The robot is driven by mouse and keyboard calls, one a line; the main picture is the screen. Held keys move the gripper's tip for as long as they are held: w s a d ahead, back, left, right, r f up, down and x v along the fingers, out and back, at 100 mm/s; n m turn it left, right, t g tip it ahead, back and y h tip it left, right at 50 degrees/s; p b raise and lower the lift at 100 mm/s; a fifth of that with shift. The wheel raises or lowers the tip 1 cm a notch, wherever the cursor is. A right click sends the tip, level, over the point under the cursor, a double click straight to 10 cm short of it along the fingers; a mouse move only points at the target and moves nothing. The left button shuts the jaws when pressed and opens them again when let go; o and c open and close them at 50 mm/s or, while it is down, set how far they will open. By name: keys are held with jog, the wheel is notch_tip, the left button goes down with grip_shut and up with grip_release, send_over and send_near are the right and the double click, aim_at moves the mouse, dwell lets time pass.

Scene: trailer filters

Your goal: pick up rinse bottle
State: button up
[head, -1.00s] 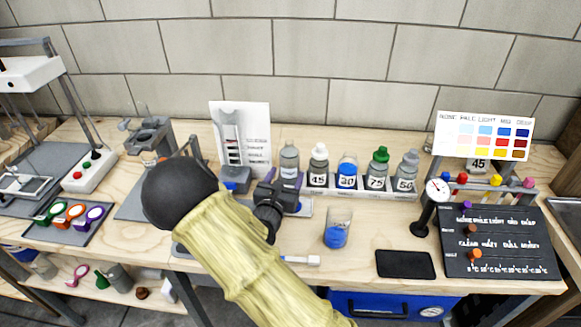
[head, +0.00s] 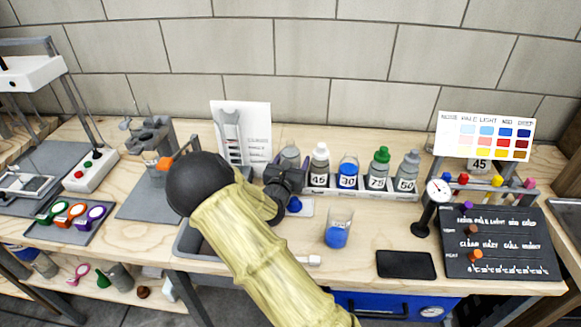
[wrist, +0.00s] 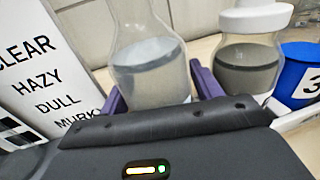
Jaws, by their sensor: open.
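The bottle in front of my gripper, which I take to be the rinse bottle (head: 290,153), is clear grey and upright at the left end of the row by the wall. Its lower part is hidden behind my gripper in the head view. In the wrist view the bottle (wrist: 150,60) stands between the two purple fingers, with cloudy liquid inside and its top out of frame. My gripper (wrist: 160,88) is open around its lower body; I cannot tell whether either finger touches it. My gripper (head: 289,166) also shows in the head view, reaching toward the row.
A white-capped bottle (head: 320,165) stands close on the right, followed by blue (head: 348,171), green-capped (head: 379,168) and grey (head: 408,171) bottles in a white rack. A printed card (head: 242,132) stands close on the left. A beaker of blue liquid (head: 338,229) stands in front.

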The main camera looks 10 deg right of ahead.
jog(key=shift+c, duration=0.2)
dwell(0.3)
jog(key=shift+r, duration=0.1)
jog(key=c, duration=0.9)
notch_tip(320, 180, up, 28)
jog(key=p, duration=0.3)
